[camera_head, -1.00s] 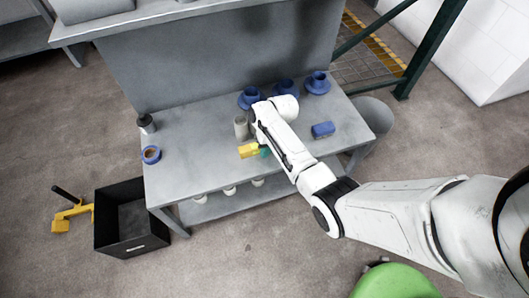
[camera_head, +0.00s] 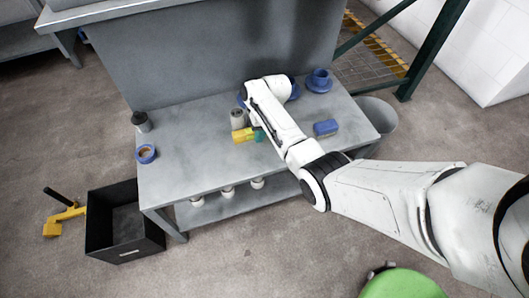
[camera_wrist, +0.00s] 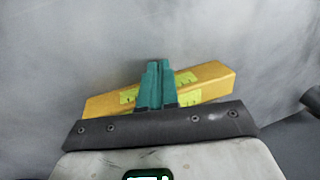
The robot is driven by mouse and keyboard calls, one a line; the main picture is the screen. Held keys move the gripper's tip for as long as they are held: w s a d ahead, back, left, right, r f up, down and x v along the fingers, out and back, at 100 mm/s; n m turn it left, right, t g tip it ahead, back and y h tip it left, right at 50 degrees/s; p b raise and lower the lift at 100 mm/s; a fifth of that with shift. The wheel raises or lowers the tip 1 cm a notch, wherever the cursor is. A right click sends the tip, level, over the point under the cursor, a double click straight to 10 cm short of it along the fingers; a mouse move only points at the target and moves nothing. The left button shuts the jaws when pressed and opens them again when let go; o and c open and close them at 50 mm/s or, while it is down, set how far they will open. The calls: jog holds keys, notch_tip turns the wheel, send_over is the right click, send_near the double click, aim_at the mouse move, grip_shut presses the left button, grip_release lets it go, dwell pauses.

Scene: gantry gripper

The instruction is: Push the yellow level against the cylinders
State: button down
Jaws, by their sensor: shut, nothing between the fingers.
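The yellow level (camera_head: 243,135) lies on the grey workbench, just in front of a grey cylinder (camera_head: 237,118). In the head view the two look very close; I cannot tell whether they touch. My gripper (camera_head: 259,135) has green fingers and is at the level's right end. In the wrist view, the shut fingers of my gripper (camera_wrist: 158,65) cross in front of the level (camera_wrist: 210,80), which lies slightly tilted across the picture. Nothing is between the fingers. My arm hides part of the bench behind it. A dark round thing (camera_wrist: 313,98) shows at the wrist view's right edge.
The workbench (camera_head: 190,170) is clear to the left of the level. A blue flanged part (camera_head: 319,81) stands at the back right, others partly behind my arm. A blue block (camera_head: 325,127), a tape roll (camera_head: 146,154) and a dark bottle (camera_head: 142,121) also stand there.

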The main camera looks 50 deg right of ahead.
jog(key=shift+w+d+b, duration=0.45)
jog(key=shift+w+b, duration=0.1)
jog(key=shift+w, duration=0.15)
jog(key=r+p, duration=0.1)
jog(key=p, duration=0.1)
jog(key=s+r+p, duration=0.1)
jog(key=shift+s+a+r+p, duration=0.1)
jog(key=shift+a+r+p, duration=0.05)
jog(key=shift+a+p, duration=0.25)
notch_tip(320, 180, up, 7)
jog(key=p, duration=0.7)
jog(key=s+a+r+n+h+p, duration=0.1)
jog(key=s+a+r+n+p, duration=0.3)
jog(key=s+a, duration=0.5)
jog(key=s+a+r+n+h+p, duration=0.1)
jog(key=s+a+r+p, duration=0.3)
jog(key=s+a, duration=0.5)
jog(key=s+r+n+p, duration=0.1)
jog(key=s+r, duration=0.8)
jog(key=s, duration=0.1)
jog(key=shift+g+h, duration=0.3)
